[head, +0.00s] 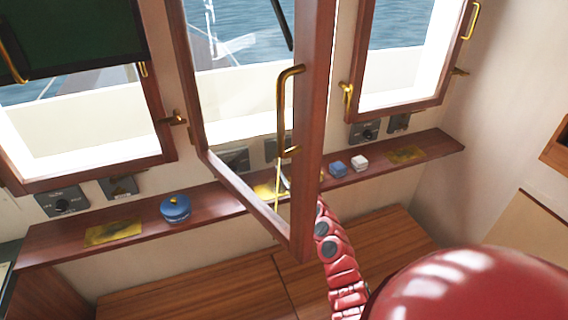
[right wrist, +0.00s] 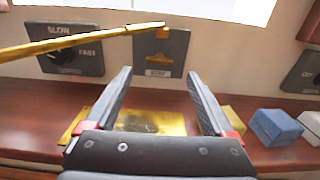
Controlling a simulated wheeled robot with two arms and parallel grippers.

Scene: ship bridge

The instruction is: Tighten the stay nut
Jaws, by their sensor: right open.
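The middle window (head: 308,130) stands swung open, with a long brass handle (head: 283,110) on its wooden frame. A thin brass stay bar (head: 277,200) shows through its glass. In the right wrist view the brass bar (right wrist: 90,38) crosses the upper left, ending above the space between my fingertips. A small orange-brown piece (right wrist: 162,33) sits at its end; I cannot tell whether it is the stay nut. My right gripper (right wrist: 158,72) is open and empty, below the bar's end and apart from it. In the head view the gripper (head: 285,180) is partly hidden behind the window. My left gripper is out of view.
A wooden shelf (head: 225,205) runs below the windows. It bears a blue round pot (head: 175,208), a blue box (head: 338,168), a white box (head: 360,162) and brass plates (head: 113,232). Dark switch panels (right wrist: 70,55) line the wall. The open window frame stands close to my right arm.

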